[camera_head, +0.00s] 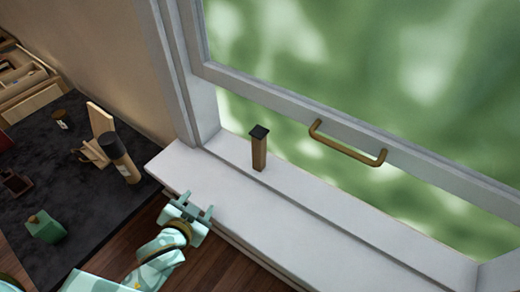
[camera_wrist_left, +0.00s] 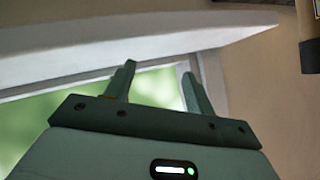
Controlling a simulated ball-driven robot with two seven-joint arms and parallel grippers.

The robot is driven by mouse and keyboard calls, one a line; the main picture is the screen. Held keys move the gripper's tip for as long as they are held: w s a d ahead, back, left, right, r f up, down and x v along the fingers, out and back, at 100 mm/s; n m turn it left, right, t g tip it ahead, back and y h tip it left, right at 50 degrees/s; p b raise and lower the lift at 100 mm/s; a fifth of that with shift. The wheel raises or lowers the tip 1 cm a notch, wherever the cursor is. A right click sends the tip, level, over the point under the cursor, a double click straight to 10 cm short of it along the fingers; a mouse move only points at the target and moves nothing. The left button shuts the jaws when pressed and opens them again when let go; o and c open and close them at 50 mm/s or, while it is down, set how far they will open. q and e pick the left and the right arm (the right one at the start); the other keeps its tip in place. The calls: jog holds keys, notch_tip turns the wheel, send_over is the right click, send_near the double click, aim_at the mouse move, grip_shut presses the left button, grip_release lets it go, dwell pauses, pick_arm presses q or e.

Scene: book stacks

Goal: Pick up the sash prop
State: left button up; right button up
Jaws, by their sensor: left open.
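The sash prop (camera_head: 259,150) is a short wooden post with a dark flat cap. It stands upright on the white window sill (camera_head: 310,218), near the left side of the window frame. My left gripper (camera_head: 198,202) is open and empty at the sill's front edge, to the lower left of the prop and apart from it. In the left wrist view its two fingers (camera_wrist_left: 158,72) are spread with nothing between them, and the prop does not show there. My right gripper is not in view.
The sash (camera_head: 420,166) carries a brass handle (camera_head: 347,148), with an open gap showing below its rail. The sill right of the prop is clear.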

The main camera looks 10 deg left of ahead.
aim_at(257, 150)
pick_arm(q)
jog(key=w+d+r+t+h, duration=0.1)
jog(key=d, duration=0.1)
jog(key=w+d+r+t+h, duration=0.2)
jog(key=shift+w+r, duration=0.15)
jog(key=shift+w, duration=0.15)
jog(key=w+d+r+h, duration=0.1)
jog(key=w+d, duration=0.1)
jog(key=w, duration=0.1)
jog(key=w+d+r+t+h, duration=0.1)
jog(key=w+d+h, duration=0.1)
jog(key=w+d, duration=0.1)
jog(key=w+d+r+h+b, duration=0.1)
jog(key=w+d, duration=0.1)
jog(key=w, duration=0.3)
jog(key=shift+d+r+t+h, duration=0.1)
jog(key=shift+d+t+h, duration=0.2)
jog(key=shift+t, duration=0.1)
jog(key=b+x, duration=0.1)
jog(key=x, duration=0.4)
jog(key=shift+w+a+r, duration=0.1)
jog(key=shift+w+a, duration=0.05)
jog(key=shift+w, duration=0.15)
jog(key=shift+s, duration=0.1)
jog(key=shift+c, duration=0.6)
jog(key=c, duration=1)
